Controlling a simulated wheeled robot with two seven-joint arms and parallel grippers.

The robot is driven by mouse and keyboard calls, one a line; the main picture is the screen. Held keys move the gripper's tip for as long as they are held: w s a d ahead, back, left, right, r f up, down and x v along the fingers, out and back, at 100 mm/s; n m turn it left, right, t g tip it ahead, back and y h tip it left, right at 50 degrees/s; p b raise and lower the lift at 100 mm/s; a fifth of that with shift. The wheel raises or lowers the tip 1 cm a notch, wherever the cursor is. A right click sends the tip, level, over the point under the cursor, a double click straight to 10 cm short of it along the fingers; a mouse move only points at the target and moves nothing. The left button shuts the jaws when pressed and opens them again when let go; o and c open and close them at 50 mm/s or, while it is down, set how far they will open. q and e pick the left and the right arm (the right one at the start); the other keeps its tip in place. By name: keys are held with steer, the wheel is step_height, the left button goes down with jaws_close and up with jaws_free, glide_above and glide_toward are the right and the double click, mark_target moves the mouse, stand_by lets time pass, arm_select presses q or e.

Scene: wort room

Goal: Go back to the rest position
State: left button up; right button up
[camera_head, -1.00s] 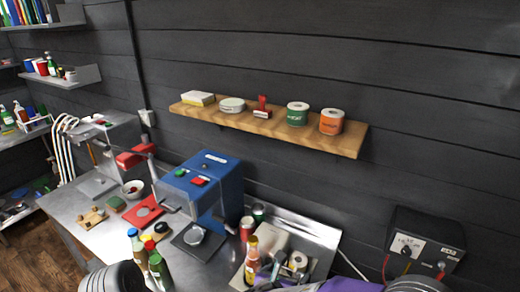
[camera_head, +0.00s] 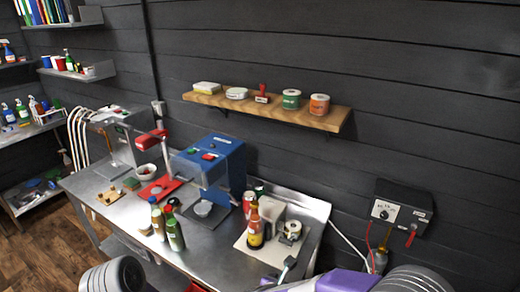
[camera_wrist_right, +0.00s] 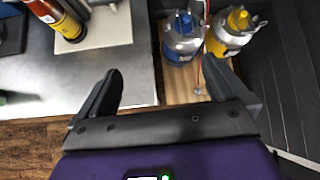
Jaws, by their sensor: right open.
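My right gripper (camera_wrist_right: 163,72) is open in the right wrist view, with its two dark fingers apart and nothing between them. Its purple body (camera_head: 345,281) shows at the bottom of the head view, in front of the steel bench (camera_head: 215,262). In the wrist view the fingers point toward the gap between the bench edge and a wooden board. My left gripper is not in view; only a dark ribbed part of my left arm shows at the bottom left of the head view.
A yellow-labelled bottle (camera_head: 255,226) stands on a pale board. More bottles (camera_head: 174,232) stand near the bench's front, by a blue machine (camera_head: 212,165). Blue (camera_wrist_right: 181,40) and yellow-topped canisters (camera_wrist_right: 231,32) stand on the wooden board (camera_wrist_right: 186,90). A wooden shelf (camera_head: 260,110) hangs above.

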arm_select(q)
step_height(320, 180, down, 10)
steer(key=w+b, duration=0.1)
steer(key=b, duration=0.8)
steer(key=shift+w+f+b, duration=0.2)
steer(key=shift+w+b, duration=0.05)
steer(key=shift+b, duration=0.1)
arm_select(e)
steer(key=s+f+m+g+y, duration=0.2)
steer(key=s+f+m+y, duration=0.1)
steer(key=f+m, duration=0.8)
steer(key=s+d+f+m+g+y, duration=0.1)
steer(key=s+f+m+g+y, duration=0.1)
steer(key=s+f+m, duration=0.4)
steer(key=s+f+m+g+y, duration=0.3)
steer(key=s+f+m+y, duration=0.1)
steer(key=f+m, duration=1.2)
step_height(320, 180, down, 5)
steer(key=shift+s+d+r+m, duration=0.15)
steer(key=shift+s+d+m, duration=0.2)
steer(key=shift+s, duration=0.4)
